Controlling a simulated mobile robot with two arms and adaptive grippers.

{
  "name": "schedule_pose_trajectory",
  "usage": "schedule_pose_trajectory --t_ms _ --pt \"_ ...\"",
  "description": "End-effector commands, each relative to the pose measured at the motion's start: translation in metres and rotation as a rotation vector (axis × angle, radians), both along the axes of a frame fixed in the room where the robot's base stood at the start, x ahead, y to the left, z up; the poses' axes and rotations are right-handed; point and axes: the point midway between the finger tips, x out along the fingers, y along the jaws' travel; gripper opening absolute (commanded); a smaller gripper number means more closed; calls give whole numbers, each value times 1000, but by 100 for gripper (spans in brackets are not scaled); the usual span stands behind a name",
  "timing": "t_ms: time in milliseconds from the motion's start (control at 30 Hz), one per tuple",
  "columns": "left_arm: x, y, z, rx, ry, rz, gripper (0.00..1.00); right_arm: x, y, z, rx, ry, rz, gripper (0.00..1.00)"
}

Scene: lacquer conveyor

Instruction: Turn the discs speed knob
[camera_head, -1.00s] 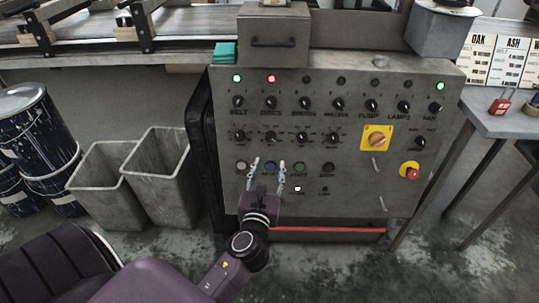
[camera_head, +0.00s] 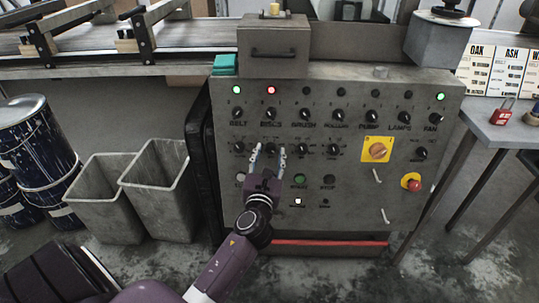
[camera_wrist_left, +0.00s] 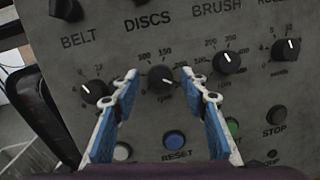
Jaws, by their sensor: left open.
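The discs speed knob (camera_head: 270,149) is a black round knob with a white mark, in the lower knob row of the grey panel below the DISCS label. In the left wrist view the knob (camera_wrist_left: 162,78) sits between the fingertips, with a printed number scale around it. My left gripper (camera_head: 268,152) is open, with one finger on each side of the knob. In the left wrist view the gripper (camera_wrist_left: 159,75) shows gaps between its blue-backed fingers and the knob. How near the tips are to the panel face is hard to tell. My right gripper is not in view.
The neighbouring knobs for belt (camera_wrist_left: 92,92) and brush (camera_wrist_left: 227,63) lie close outside the fingers. A blue RESET button (camera_wrist_left: 174,139) is below. A yellow switch plate (camera_head: 377,150) and a red stop button (camera_head: 412,182) are farther right. Grey bins (camera_head: 160,185) stand left.

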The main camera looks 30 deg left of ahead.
Motion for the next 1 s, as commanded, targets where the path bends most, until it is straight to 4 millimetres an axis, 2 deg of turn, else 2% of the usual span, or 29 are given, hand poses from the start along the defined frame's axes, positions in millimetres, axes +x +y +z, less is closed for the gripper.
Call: schedule_pose_trajectory --t_ms 67,433,767,1000 --pt "0 0 0 0 0 0 40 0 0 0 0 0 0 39" --pt "0 0 0 0 0 0 1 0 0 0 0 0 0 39" --pt "0 -1 -1 -36 -22 7 0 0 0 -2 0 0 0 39" --pt "0 -2 -2 -160 -97 33 0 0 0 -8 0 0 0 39"
